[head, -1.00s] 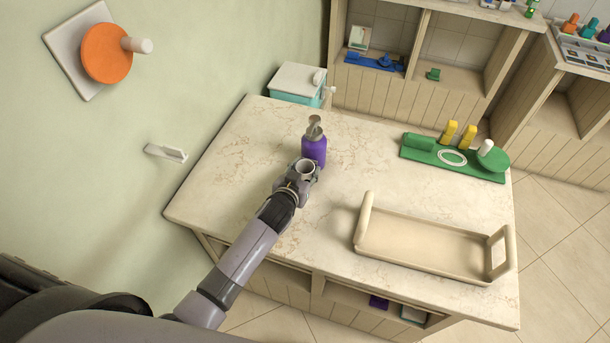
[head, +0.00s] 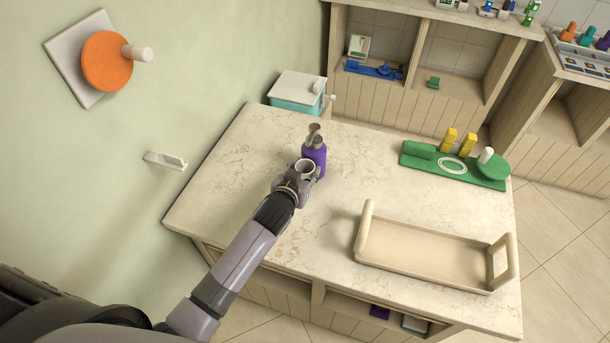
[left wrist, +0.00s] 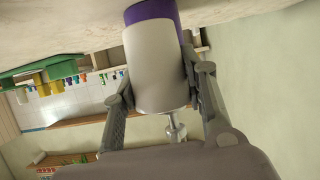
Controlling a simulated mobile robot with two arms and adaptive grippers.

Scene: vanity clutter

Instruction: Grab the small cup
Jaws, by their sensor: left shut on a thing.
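The small cup (head: 305,167) is pale with a dark inside, and stands upright with its open top facing up. My left gripper (head: 299,178) is shut on it, with a finger on each side. In the left wrist view the cup (left wrist: 159,68) is a pale grey-white cylinder between the two fingers of my left gripper (left wrist: 160,95). A purple pump bottle (head: 315,157) stands just behind the cup; its purple body also shows past the cup in the left wrist view (left wrist: 152,12). I cannot tell whether the cup touches the counter. My right gripper is not in view.
The marble counter (head: 240,180) is clear left of the bottle and in the middle. A beige tray with two upright handles (head: 425,262) lies at the front right. A green board with yellow pieces (head: 425,160) is at the back right. A teal box (head: 297,95) stands behind.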

